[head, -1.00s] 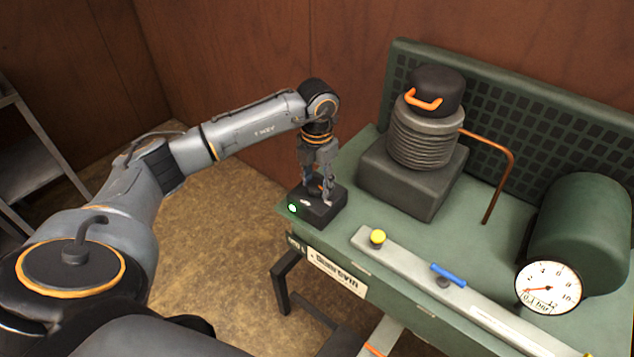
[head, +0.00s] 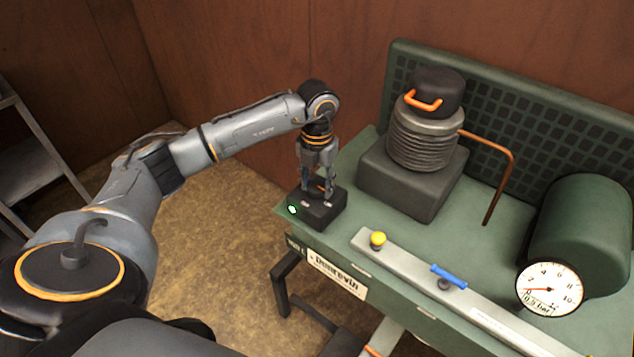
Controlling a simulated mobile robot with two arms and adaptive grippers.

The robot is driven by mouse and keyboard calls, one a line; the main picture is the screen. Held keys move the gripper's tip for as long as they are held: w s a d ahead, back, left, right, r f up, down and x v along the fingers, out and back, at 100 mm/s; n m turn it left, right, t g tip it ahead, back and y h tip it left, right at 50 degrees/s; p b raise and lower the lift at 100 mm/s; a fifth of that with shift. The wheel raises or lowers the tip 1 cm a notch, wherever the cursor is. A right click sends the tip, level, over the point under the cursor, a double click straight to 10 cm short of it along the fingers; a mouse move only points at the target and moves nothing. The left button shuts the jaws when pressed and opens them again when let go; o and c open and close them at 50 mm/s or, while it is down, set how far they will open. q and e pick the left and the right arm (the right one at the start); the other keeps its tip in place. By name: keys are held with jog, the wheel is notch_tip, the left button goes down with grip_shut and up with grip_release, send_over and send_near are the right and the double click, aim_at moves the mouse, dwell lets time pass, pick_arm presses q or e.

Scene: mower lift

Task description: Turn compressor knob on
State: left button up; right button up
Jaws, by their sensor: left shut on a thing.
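A black switch box (head: 323,212) sits at the left front corner of the green bench, with a lit green lamp (head: 292,209) on its left side. My left gripper (head: 318,188) points straight down over the box top, its fingers shut on the compressor knob (head: 320,184). The knob is mostly hidden between the fingers; a bit of orange shows there. The compressor (head: 425,135), with a ribbed cylinder and an orange handle on its black cap, stands behind to the right. My right gripper is not in view.
A green tank (head: 582,232) is at the bench's right, with a copper pipe (head: 511,175) from the compressor. A grey rail with a yellow knob (head: 377,239) and a blue lever (head: 449,275) runs along the front. A grey shelf (head: 35,160) stands at far left.

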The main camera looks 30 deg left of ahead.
aim_at(317, 186)
pick_arm(q)
jog(key=o, duration=1.1)
jog(key=shift+o, duration=0.2)
notch_tip(317, 186, up, 12)
